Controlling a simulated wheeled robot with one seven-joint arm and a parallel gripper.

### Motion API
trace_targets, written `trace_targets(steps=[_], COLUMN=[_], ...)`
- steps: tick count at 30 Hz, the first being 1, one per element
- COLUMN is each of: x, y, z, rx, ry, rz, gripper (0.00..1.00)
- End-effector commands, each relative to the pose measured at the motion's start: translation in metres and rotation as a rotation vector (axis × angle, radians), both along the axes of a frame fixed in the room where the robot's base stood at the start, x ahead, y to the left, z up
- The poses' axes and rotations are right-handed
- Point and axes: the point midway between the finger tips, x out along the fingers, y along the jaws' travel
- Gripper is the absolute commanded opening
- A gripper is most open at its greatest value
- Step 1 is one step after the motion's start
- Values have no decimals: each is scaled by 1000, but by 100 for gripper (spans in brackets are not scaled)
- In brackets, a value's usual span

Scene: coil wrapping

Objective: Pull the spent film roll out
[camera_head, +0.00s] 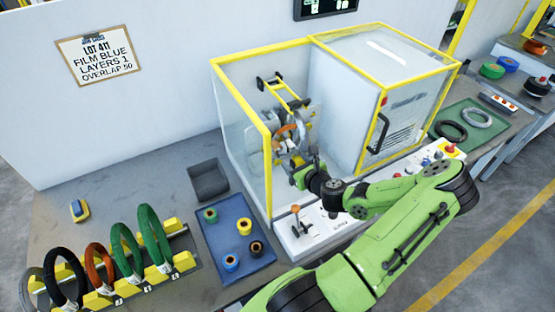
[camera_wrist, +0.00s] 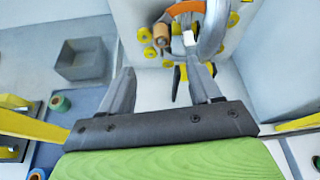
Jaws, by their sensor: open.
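My gripper (camera_head: 297,172) reaches through the open front of the yellow-framed wrapping machine (camera_head: 265,150). In the wrist view my gripper (camera_wrist: 165,78) is open, with nothing between its fingers. A small tan-brown roll (camera_wrist: 161,35), which looks like the spent film roll, sits beyond the fingertips, a little left of centre, apart from them. It is beside a grey ring (camera_wrist: 212,30) with an orange section (camera_wrist: 185,8) and several yellow rollers. In the head view the ring and rollers show inside the machine, but I cannot make out the small roll clearly.
A blue mat (camera_head: 222,238) holds several small film rolls. A grey bin (camera_head: 208,180) stands behind it and shows in the wrist view (camera_wrist: 82,68). Coils stand in a rack (camera_head: 100,298) at left. A clear panel and yellow posts flank the opening; a control panel (camera_head: 300,240) lies below.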

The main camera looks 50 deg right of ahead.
Motion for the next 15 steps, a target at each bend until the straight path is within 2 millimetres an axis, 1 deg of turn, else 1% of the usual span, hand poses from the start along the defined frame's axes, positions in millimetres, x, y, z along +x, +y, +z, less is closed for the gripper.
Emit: trace_targets(steps=[15], x=[99], y=[-36], z=[-43], rx=[-4], ry=[0], rz=[7], gripper=[63])
